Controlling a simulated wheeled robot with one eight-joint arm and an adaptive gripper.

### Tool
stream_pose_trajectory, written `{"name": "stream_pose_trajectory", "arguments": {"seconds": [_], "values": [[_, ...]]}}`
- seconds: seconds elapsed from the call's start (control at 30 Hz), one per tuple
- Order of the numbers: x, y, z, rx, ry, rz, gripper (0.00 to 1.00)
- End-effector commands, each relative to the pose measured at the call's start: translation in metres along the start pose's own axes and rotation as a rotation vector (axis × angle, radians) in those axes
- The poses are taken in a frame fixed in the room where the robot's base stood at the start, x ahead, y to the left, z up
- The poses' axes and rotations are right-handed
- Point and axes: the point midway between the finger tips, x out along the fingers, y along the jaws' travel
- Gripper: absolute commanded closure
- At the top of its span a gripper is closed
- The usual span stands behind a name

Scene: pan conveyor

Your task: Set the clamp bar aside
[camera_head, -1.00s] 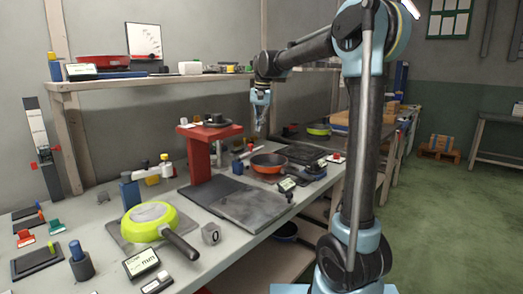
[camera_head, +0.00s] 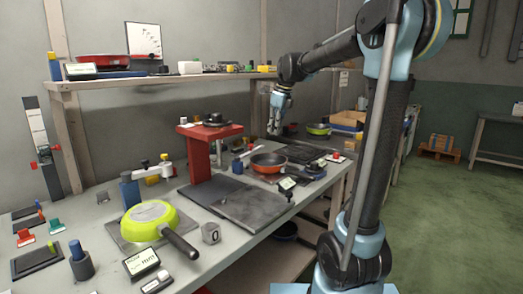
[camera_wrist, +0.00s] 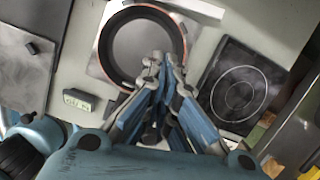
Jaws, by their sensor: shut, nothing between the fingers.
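A pale bar (camera_head: 150,173) lies between a blue post and small yellow-and-white pieces at the back left of the bench; it looks like the clamp bar, but I cannot tell for certain. My gripper (camera_head: 272,130) hangs in the air above the back of the bench, well to the right of that bar. In the wrist view my gripper (camera_wrist: 165,60) is shut and empty, its fingertips together in front of an orange-rimmed dark pan (camera_wrist: 104,62). The pale bar is not seen in the wrist view.
The orange pan (camera_head: 268,167) sits under the arm. A red stand (camera_head: 200,165) rises left of it, beside a grey plate (camera_head: 240,208). A green pan (camera_head: 148,220) lies at front left. A shelf (camera_head: 110,84) runs above the back. A dark hob plate (camera_wrist: 231,101) shows at right.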

Motion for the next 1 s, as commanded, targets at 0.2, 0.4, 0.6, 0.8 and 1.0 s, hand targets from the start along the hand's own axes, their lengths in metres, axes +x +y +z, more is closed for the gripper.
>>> {"name": "stream_pose_trajectory", "arguments": {"seconds": [0.2,0.4,0.6,0.8,1.0], "values": [[0.008,0.0,-0.001,0.042,-0.004,-0.001,1.0],[0.037,-0.001,-0.001,0.039,-0.003,-0.001,1.0],[0.071,-0.001,-0.001,0.039,-0.003,-0.001,1.0],[0.103,0.0,0.0,0.038,-0.003,-0.001,1.0],[0.107,-0.001,0.027,0.036,-0.003,-0.001,1.0]]}}
